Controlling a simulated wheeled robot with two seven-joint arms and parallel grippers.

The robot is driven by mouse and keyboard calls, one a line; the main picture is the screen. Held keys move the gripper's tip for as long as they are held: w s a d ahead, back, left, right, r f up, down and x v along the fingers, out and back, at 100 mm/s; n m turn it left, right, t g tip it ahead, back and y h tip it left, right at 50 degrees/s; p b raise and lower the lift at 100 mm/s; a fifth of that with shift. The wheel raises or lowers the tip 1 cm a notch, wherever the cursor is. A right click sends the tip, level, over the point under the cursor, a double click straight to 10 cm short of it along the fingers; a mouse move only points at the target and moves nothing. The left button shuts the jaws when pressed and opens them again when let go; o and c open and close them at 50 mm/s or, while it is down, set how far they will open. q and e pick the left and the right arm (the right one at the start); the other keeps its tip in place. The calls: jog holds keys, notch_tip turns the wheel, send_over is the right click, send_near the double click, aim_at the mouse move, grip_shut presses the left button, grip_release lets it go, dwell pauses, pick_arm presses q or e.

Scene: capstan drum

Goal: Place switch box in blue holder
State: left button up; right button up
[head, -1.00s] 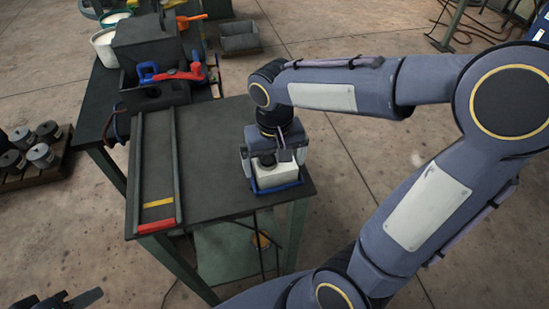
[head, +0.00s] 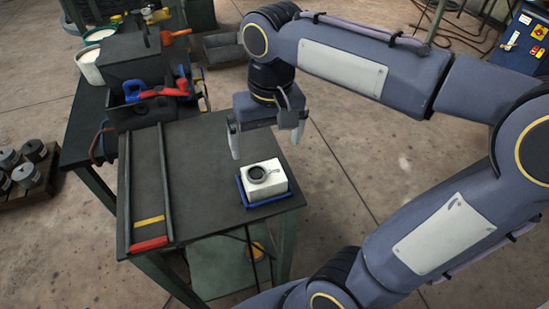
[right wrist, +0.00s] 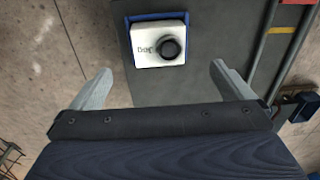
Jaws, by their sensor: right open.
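The switch box (head: 264,179) is a white block with a round black knob on top. It sits in the blue holder (head: 282,203) near the front right corner of the dark table; the blue rim shows around its base. In the right wrist view the switch box (right wrist: 152,46) and the blue holder (right wrist: 133,18) are ahead of the fingers. My right gripper (head: 268,140) is open and empty, above and behind the box, apart from it. It also shows in the right wrist view (right wrist: 160,88) with fingers wide apart. My left gripper is not in the head view now.
A rail track (head: 150,190) with yellow and red end marks lies on the table's left side. A grey bin with red and blue tools (head: 155,100) stands at the back left. The table (head: 215,165) between the track and the holder is clear.

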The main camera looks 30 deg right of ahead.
jog(key=s+a+f+t+y, duration=0.1)
jog(key=s+f+t+y, duration=0.2)
jog(key=s+f+t, duration=0.2)
jog(key=s+f, duration=0.3)
jog(key=s, duration=0.2)
jog(key=shift+s+f+n, duration=0.15)
jog(key=shift+f+n, duration=0.2)
jog(key=shift+n, duration=0.05)
